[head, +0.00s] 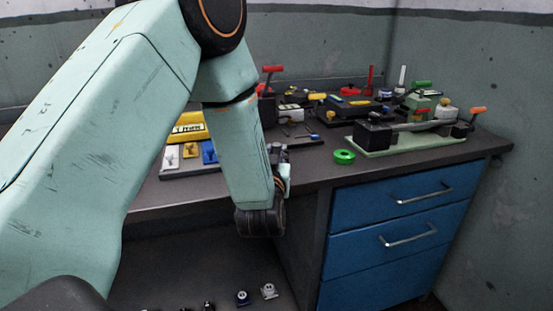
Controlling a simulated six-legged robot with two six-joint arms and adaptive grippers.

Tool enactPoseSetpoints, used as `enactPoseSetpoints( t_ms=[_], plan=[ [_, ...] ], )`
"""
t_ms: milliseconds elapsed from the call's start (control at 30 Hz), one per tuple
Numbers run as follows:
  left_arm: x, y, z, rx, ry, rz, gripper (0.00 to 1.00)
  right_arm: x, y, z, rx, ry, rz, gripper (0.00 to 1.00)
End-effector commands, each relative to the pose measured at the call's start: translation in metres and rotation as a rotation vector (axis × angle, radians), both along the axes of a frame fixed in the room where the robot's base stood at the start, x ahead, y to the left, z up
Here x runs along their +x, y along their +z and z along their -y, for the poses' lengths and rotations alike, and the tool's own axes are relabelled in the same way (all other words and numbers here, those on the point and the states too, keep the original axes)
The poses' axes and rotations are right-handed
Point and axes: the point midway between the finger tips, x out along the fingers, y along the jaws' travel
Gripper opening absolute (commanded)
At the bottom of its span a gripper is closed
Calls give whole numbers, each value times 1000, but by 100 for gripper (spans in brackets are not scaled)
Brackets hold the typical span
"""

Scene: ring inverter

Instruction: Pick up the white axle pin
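A thin white upright piece (402,76), which looks like the white axle pin, stands at the back right of the bench among other parts. Its lower end is hidden or too small to make out. My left arm comes in from the left and bends down over the bench's front edge. My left gripper (280,160) is small and partly hidden by my wrist, near the front edge, well to the left of the white pin and apart from it. I cannot tell whether its fingers are open. My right gripper is not in view.
A red upright pin (371,79) stands left of the white one. A green ring (344,157) lies near the front edge. A pale green fixture (420,141) with a lever is at the right. Blue drawers (400,240) are below. A yellow box (188,128) is partly behind my arm.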

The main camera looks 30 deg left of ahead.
Motion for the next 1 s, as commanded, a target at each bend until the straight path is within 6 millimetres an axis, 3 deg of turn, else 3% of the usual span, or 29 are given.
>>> enactPoseSetpoints(
  t_ms=[200, 700, 867, 1000],
  plan=[
    [0, -1, 0, -1, 0, -3, 0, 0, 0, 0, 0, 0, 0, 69],
    [0, 0, 0, -1, 0, -2, 0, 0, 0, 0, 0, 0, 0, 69],
    [0, 19, 0, -1, 0, 2, 0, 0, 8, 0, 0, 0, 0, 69],
    [0, 49, 0, -1, 0, 5, 0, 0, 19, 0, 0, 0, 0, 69]
  ],
)
